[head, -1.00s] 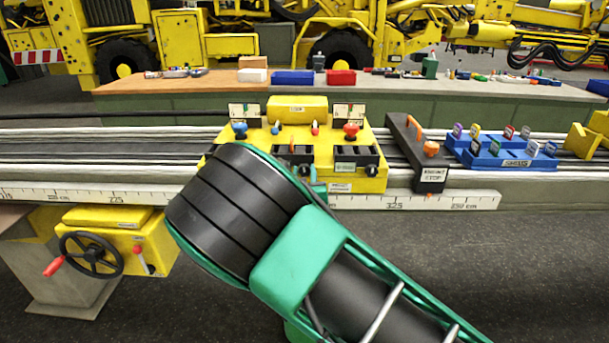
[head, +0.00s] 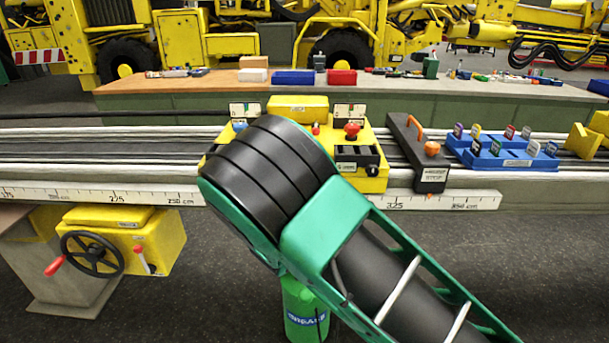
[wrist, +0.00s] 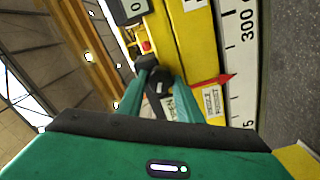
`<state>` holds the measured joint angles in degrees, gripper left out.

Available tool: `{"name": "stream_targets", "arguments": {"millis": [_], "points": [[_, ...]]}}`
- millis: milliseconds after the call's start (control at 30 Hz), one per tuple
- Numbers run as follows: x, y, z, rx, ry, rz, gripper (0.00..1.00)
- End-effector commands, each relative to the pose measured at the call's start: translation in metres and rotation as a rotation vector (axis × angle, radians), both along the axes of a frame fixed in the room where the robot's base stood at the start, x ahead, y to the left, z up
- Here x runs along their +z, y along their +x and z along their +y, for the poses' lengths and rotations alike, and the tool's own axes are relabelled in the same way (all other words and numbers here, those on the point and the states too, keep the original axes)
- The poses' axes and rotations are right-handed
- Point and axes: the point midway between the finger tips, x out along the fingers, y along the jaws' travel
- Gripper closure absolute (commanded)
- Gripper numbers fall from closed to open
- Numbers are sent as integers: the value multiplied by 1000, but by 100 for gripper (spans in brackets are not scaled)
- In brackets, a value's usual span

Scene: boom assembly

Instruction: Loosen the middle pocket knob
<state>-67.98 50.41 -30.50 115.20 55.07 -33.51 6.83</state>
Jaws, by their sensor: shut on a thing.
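The yellow carriage (head: 324,183) sits on the rails in the head view. A black knob (head: 373,170) shows at the right of its front. My arm hides the left and middle of that front, and my gripper is hidden there too. In the wrist view my gripper (wrist: 160,84) has its green fingers on either side of a black knob (wrist: 147,63) on the yellow carriage (wrist: 195,45), and is shut on it. The picture does not clearly show which pocket this knob belongs to.
A white ruler (head: 440,201) runs along the rail's front; a red pointer (wrist: 215,81) lies over it in the wrist view. A red knob (head: 351,131) tops the carriage. A black stop (head: 431,178) and blue tray (head: 508,158) stand right. A green canister (head: 304,310) shows below my arm.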

Motion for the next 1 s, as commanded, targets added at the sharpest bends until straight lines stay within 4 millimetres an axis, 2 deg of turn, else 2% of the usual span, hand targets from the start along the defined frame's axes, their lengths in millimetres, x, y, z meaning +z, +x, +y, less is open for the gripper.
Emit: {"name": "stream_targets", "arguments": {"millis": [1000], "points": [[-6, -1, 5, 11, -962, 1, 90]]}}
